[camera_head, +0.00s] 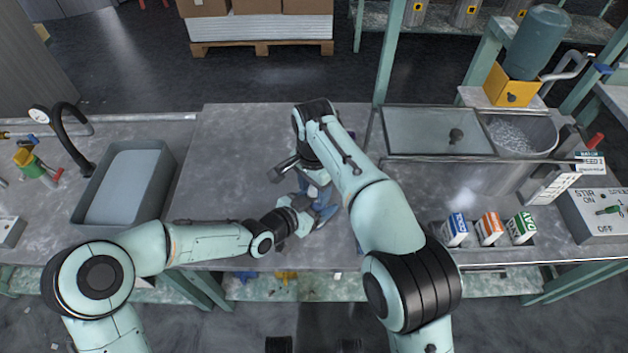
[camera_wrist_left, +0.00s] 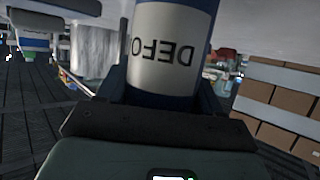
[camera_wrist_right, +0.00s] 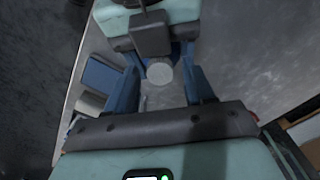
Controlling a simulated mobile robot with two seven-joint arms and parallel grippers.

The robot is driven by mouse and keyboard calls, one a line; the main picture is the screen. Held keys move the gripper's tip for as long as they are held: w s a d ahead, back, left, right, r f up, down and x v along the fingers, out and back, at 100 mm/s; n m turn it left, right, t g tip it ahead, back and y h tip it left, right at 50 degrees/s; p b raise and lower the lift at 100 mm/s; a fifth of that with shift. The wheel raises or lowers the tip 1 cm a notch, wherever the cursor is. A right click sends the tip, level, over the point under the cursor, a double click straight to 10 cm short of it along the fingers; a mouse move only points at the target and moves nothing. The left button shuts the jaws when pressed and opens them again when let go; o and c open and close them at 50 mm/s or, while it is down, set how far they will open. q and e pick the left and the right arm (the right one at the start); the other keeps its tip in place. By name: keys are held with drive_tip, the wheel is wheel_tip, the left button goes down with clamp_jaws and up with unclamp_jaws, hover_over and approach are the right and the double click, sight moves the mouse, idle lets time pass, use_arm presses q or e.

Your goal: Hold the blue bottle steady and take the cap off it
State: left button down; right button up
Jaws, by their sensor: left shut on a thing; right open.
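The blue bottle (camera_wrist_left: 168,50) has a white label with dark letters and fills the upper middle of the left wrist view. My left gripper (camera_head: 303,213) is shut on its body; its fingers are on both sides of it. In the right wrist view a pale round disc, apparently the cap's top (camera_wrist_right: 160,73), lies between the spread fingers of my right gripper (camera_wrist_right: 163,88). The right gripper is open, pointing down from above, with gaps on both sides of the disc. In the head view my right arm and grippers hide most of the bottle.
At right are a lidded basin (camera_head: 440,130), several small cartons (camera_head: 489,228) and a switch box (camera_head: 598,212).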

clamp_jaws()
drive_tip(key=n, duration=0.3)
idle(0.4)
drive_tip(key=shift+o, duration=0.2)
unclamp_jaws()
